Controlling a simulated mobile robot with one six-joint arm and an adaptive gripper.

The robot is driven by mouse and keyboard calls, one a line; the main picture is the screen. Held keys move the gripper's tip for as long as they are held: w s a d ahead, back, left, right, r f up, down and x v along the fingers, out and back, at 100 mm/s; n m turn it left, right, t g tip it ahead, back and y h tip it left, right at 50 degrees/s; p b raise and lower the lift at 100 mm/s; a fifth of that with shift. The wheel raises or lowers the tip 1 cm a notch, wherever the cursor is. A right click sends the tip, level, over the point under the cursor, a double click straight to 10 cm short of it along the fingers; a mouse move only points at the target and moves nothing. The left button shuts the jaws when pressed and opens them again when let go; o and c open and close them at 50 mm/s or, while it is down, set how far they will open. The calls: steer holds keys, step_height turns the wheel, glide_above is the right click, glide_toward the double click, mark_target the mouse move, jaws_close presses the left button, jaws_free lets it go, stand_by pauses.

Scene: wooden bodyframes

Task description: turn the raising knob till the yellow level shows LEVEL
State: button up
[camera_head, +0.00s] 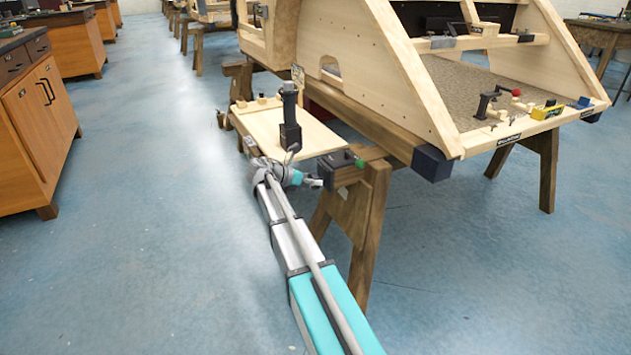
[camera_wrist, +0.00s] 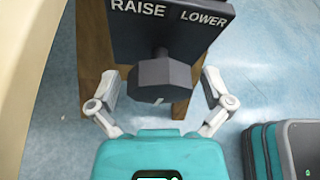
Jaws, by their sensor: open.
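The raising knob (camera_wrist: 160,82) is a dark grey, many-sided knob with a white mark on its front face. It sits on a short stem below a dark plate (camera_wrist: 172,28) lettered RAISE and LOWER. My gripper (camera_wrist: 159,90) is open, with one finger on each side of the knob and visible gaps between. In the head view my gripper (camera_head: 317,182) is at the dark block (camera_head: 346,174) on the sawhorse end; the knob is hard to pick out there. A yellow level (camera_head: 547,110) lies on the wooden body's front sill; its reading is too small to tell.
A wooden board (camera_head: 312,138) with a black upright post (camera_head: 290,118) is beside my arm. A sawhorse leg (camera_head: 370,235) stands right of my arm. The wooden bodyframe (camera_head: 425,95) is beyond. Cabinets (camera_head: 42,105) line the left; the blue floor between is clear.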

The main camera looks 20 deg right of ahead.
steer(key=c, duration=1)
steer(key=shift+d, duration=0.2)
steer(key=shift+a, duration=0.15)
steer(key=shift+c, duration=0.2)
steer(key=shift+a, duration=0.1)
steer(key=shift+s+f+m+t, duration=0.1)
steer(key=shift+s+m+t, duration=0.1)
steer(key=shift+m+t, duration=0.85)
steer(key=m+t, duration=0.1)
steer(key=m, duration=0.2)
steer(key=shift+s+a+t+b, duration=0.1)
steer(key=shift+t+b, duration=0.2)
steer(key=shift+t, duration=0.05)
steer(key=shift+m+t+b, duration=0.3)
steer(key=shift+m+t, duration=0.1)
steer(key=shift+m, duration=0.35)
